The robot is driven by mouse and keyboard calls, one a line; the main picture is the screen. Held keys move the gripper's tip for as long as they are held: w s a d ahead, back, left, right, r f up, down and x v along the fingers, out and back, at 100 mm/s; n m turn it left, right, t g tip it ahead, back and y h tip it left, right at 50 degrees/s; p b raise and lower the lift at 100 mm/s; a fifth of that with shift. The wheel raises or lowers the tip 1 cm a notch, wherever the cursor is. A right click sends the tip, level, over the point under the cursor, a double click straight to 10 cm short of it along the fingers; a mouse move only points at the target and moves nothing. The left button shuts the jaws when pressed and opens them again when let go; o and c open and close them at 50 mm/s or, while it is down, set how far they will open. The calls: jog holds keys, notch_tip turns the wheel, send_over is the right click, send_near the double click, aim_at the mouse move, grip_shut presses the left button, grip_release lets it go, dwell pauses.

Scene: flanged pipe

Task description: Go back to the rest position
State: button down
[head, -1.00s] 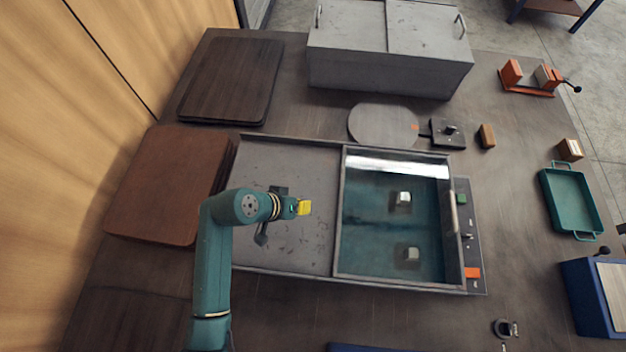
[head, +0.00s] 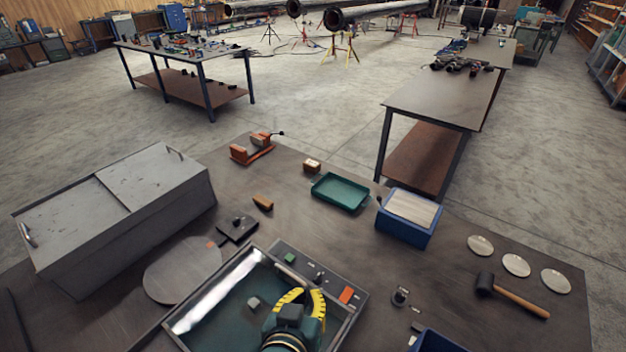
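My gripper (head: 305,293) is at the lower middle of the head view, above the open tank (head: 218,300). Its two yellow-and-black striped fingers curve toward each other. The gap between their tips is too unclear to tell whether it is open or shut, and I see nothing held. A small pale block (head: 253,302) lies inside the tank, left of the gripper. The lower part of the tank is cut off by the frame.
The tank's control panel (head: 325,281) is just right of my gripper. A large grey box (head: 120,215) stands at left. A green tray (head: 340,193), a blue box (head: 405,232) and a mallet (head: 512,294) lie to the right. The bench between them has bare room.

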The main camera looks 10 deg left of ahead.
jog(key=s+d+r+m+t+h, duration=0.1)
jog(key=d+r+m+t, duration=0.15)
jog(key=d+r, duration=0.7)
jog(key=s+d+r+m+t+h, duration=0.1)
jog(key=d+r+t, duration=0.4)
jog(key=r, duration=0.8)
jog(key=s+a+r+n+t+y+p, duration=0.1)
jog(key=s+r+n+t+y+p, duration=0.2)
jog(key=r+p, duration=2.05)
notch_tip(320, 180, down, 42)
jog(key=s+b, duration=0.1)
jog(key=b, duration=4.8)
jog(key=shift+s+m+h, duration=0.15)
jog(key=shift+m+h, duration=0.2)
jog(key=shift+h, duration=0.05)
